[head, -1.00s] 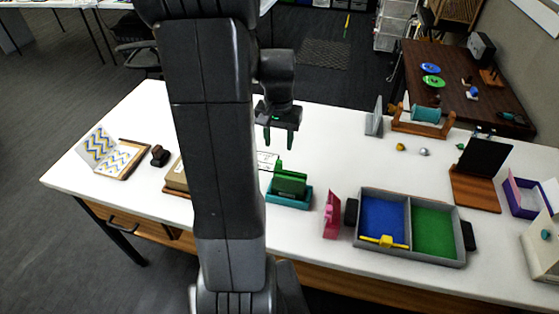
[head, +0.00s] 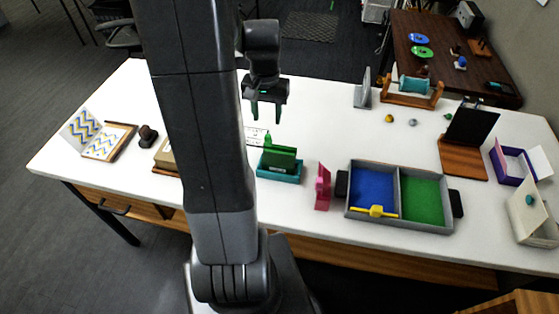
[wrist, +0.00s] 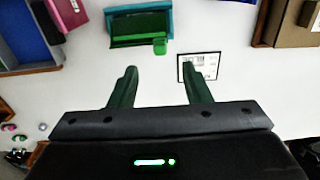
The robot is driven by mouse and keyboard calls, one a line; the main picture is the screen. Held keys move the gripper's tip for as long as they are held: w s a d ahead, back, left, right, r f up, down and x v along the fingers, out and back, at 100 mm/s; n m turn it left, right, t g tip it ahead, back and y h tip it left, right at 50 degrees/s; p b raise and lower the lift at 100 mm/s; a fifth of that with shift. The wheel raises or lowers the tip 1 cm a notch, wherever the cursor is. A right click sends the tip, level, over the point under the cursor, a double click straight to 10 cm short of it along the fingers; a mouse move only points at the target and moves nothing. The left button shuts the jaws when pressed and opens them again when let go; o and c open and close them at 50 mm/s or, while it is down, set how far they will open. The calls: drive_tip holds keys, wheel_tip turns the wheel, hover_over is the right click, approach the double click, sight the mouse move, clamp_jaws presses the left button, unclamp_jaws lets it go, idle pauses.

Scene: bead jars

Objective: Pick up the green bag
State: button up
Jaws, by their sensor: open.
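The green bag (head: 283,155) stands in a teal tray (head: 278,176) on the white table, with a small upright green piece at its left end. In the wrist view, the bag (wrist: 137,24) lies at the top in the teal tray (wrist: 111,32), with a small bright green block at its near edge. My gripper (head: 267,113) is open and empty, above the table and behind the bag in the head view. In the wrist view, my gripper's fingers (wrist: 160,74) are spread apart, below the bag and clear of it.
A white printed card (wrist: 200,67) lies beside the tray. A pink stand (head: 322,187) and a grey tray with blue and green compartments (head: 400,195) stand to the right. A brown box (head: 169,153) is partly hidden behind my arm. Table behind the bag is mostly bare.

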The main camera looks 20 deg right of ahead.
drive_tip(key=shift+o, duration=0.5)
drive_tip(key=o, duration=0.4)
drive_tip(key=shift+s+d+f, duration=0.1)
drive_tip(key=shift+s+d, duration=0.05)
drive_tip(key=o, duration=0.7)
drive_tip(key=s+d+b, duration=0.2)
drive_tip(key=shift+s+d+f, duration=0.3)
drive_tip(key=shift+s, duration=0.1)
drive_tip(key=shift+o, duration=0.2)
hover_over(280, 152)
wheel_tip(280, 152, down, 7)
drive_tip(key=shift+s+r, duration=0.1)
drive_tip(key=shift+w+f+p, duration=0.2)
drive_tip(key=shift+f+p, duration=0.45)
drive_tip(key=shift+f, duration=2.5)
